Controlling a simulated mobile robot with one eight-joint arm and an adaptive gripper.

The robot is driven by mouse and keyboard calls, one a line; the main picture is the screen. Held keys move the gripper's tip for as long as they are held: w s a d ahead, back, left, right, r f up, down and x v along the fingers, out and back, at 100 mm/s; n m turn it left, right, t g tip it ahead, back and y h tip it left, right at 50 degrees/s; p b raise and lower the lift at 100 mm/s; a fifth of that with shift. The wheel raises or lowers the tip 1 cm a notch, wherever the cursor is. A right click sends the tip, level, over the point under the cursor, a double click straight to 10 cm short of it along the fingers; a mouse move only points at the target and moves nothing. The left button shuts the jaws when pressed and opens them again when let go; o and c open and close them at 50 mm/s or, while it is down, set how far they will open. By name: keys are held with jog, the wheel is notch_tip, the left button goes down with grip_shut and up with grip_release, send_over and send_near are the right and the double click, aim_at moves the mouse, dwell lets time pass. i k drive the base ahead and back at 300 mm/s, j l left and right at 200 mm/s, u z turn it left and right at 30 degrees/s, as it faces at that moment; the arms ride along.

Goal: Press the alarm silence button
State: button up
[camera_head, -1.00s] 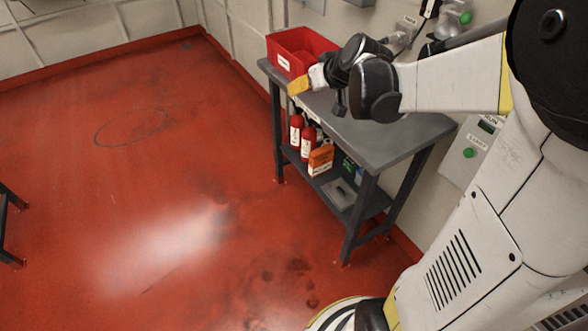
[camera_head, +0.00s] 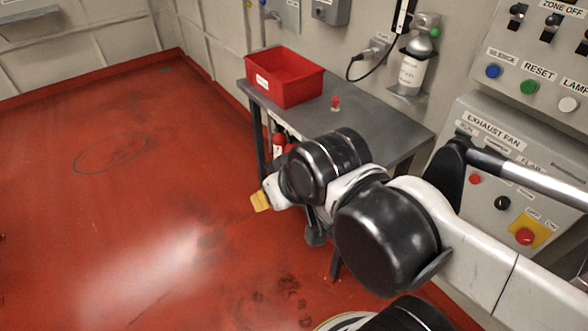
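The silence button (camera_head: 493,71) is a blue round button under a label that reads as SILENCE, on the grey wall panel (camera_head: 555,75) at the upper right. Nothing covers it. My gripper (camera_head: 261,200) shows only as a small yellow and white end beyond the black wrist joints, in front of the table and pointing left. It is far to the left of and lower than the button in the picture, and apart from it. Its fingers are too small and turned away to tell open from shut.
A green reset button (camera_head: 529,86) and a white lamp button (camera_head: 567,104) sit beside the blue one. An exhaust fan panel (camera_head: 480,190) is below. A grey table (camera_head: 385,130) bears a red bin (camera_head: 290,85). A wall-mounted bottle (camera_head: 412,70) hangs left of the panels. Red floor is clear at left.

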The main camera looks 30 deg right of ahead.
aim_at(492, 71)
jog(key=z, duration=2.5)
